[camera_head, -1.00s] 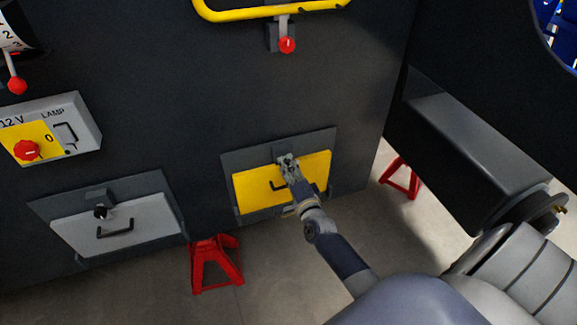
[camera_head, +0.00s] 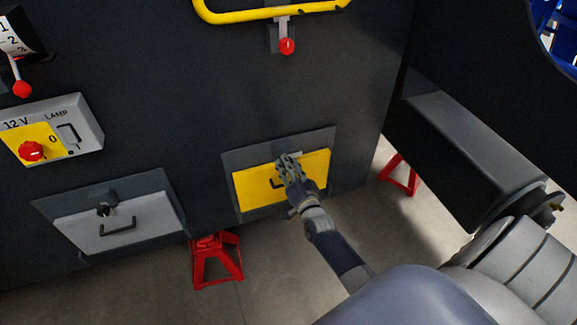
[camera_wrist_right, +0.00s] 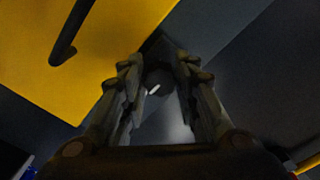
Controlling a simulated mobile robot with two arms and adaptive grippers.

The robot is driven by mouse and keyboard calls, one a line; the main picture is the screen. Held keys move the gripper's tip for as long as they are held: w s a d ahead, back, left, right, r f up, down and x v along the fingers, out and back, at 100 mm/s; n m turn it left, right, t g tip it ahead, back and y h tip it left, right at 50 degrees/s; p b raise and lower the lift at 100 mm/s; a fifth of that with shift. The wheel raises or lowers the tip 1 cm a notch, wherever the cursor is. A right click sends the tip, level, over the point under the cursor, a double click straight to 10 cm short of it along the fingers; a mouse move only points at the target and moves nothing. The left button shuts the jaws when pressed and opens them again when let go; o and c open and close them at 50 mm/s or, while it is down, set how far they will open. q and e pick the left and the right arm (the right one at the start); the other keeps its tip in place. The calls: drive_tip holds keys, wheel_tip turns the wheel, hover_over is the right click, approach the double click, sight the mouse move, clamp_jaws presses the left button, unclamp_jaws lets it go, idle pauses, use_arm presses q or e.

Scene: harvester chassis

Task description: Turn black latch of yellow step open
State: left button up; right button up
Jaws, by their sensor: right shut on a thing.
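The yellow step (camera_head: 252,188) is a flat panel set in a dark grey frame, with a black handle (camera_head: 276,184) on its face. My right gripper (camera_head: 289,157) is at the top edge of the step. The right wrist view shows its two fingers (camera_wrist_right: 160,72) on either side of the small dark latch (camera_wrist_right: 157,82), shut on it. The latch is mostly hidden by the fingers in the head view. The yellow face (camera_wrist_right: 110,50) and the handle (camera_wrist_right: 72,32) also show in the right wrist view. My left gripper is not in view.
A grey step (camera_head: 85,232) with its own dark latch (camera_head: 105,209) is at the lower left. Red stands (camera_head: 217,262) are on the floor. A yellow rail (camera_head: 270,12) and a red-knobbed lever (camera_head: 286,46) are above. A dark box-shaped part (camera_head: 470,150) projects at the right.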

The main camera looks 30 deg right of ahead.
idle(0.4)
drive_tip(key=o, duration=1.1)
drive_tip(key=shift+c, duration=0.2)
drive_tip(key=v, duration=1.2)
drive_tip(key=shift+f, duration=0.1)
